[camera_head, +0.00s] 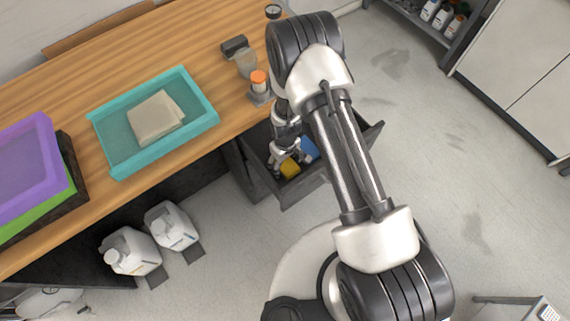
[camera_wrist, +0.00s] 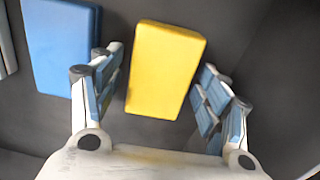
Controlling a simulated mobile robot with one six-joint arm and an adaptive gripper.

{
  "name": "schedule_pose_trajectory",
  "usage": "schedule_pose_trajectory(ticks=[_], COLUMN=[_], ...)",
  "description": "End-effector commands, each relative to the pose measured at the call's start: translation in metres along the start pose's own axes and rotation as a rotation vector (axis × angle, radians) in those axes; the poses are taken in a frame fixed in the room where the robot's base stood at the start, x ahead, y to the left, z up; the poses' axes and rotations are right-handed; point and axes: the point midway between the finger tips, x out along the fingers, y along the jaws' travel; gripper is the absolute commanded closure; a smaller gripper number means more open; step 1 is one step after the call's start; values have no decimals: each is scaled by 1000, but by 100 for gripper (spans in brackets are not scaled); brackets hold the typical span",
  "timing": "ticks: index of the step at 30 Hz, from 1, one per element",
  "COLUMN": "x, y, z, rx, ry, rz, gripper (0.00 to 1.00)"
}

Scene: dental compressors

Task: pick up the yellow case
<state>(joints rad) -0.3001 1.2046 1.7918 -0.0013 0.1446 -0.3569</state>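The yellow case (camera_wrist: 166,70) lies in the open dark drawer, between and just beyond the fingers of my gripper (camera_wrist: 163,85) in the wrist view. The fingers are spread on either side, with a gap visible on the right; the left finger is close to the case's left edge. In the head view the yellow case (camera_head: 290,168) shows beside my gripper (camera_head: 288,160), partly hidden by it. My gripper is open and reaches down into the drawer.
A blue case (camera_wrist: 62,45) lies left of the yellow one in the wrist view. The dark drawer's walls (camera_head: 262,178) surround the gripper. The wooden table (camera_head: 75,95) holds a teal tray (camera_head: 205,118) and a purple tray (camera_head: 55,150). White jugs (camera_head: 170,227) stand below.

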Motion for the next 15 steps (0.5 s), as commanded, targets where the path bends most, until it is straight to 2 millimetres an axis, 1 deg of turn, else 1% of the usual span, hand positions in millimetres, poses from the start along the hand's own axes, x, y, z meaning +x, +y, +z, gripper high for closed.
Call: schedule_pose_trajectory(ticks=[1, 2, 15], x=[0, 0, 0], y=[0, 0, 0], z=[0, 0, 0], rx=[0, 0, 0], ry=[0, 0, 0], rz=[0, 0, 0], gripper=[38, 40, 69])
